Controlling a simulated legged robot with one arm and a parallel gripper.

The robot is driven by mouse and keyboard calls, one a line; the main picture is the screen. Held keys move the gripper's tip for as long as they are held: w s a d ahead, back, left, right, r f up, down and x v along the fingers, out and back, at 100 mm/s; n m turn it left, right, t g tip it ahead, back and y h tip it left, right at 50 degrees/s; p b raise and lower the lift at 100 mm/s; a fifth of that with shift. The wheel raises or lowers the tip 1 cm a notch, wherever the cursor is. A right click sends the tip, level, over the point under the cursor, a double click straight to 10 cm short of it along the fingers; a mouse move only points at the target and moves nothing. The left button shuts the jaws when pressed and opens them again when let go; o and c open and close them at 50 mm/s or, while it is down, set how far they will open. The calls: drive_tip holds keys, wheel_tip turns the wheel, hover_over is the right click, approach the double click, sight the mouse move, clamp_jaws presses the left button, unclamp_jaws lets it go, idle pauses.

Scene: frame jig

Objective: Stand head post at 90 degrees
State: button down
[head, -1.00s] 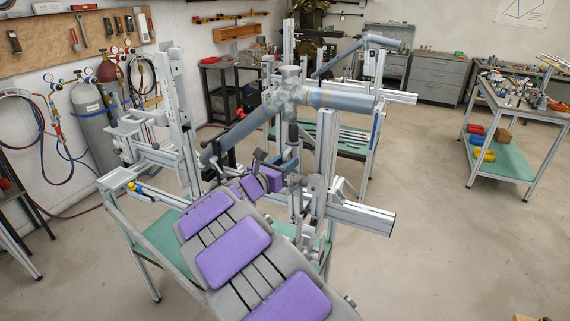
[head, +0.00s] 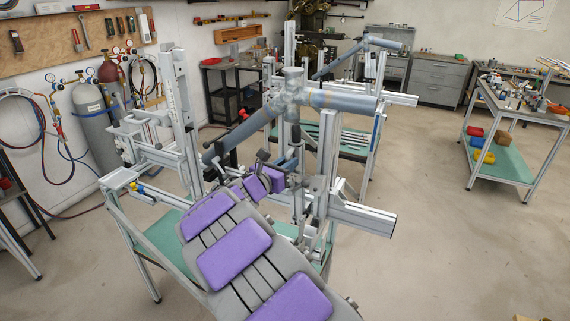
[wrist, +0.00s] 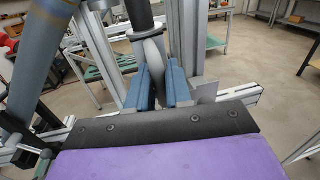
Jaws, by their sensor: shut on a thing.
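The head post, as far as I can tell, is the dark rod (head: 296,134) under the pipe joint in the head view. It looks close to upright; its exact angle cannot be read. My gripper (head: 284,166) is at its lower part. In the wrist view, the blue jaws of my gripper (wrist: 157,86) stand either side of a grey rounded piece (wrist: 153,56) below a dark collar on the post (wrist: 141,14), and are shut on it. The jaws and my wrist hide the post's lower end.
Large grey-blue tubes (head: 342,101) meet above my gripper; one slopes down to the left. An aluminium upright (head: 328,150) stands close on the right, above a horizontal rail (head: 362,218). A tool cart (head: 505,165) stands far right, with open floor between.

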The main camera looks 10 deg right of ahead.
drive_tip(key=shift+s+d+f+m, duration=0.1)
drive_tip(key=shift+s+d+m, duration=0.25)
drive_tip(key=shift+d, duration=0.3)
drive_tip(key=c, duration=1.4)
unclamp_jaws()
drive_tip(key=shift+d, duration=0.1)
drive_tip(key=shift+o, duration=0.8)
drive_tip(key=shift+d, duration=0.25)
drive_tip(key=shift+a, duration=0.2)
drive_tip(key=shift+a, duration=0.4)
drive_tip(key=p+v, duration=0.4)
drive_tip(key=v, duration=1.3)
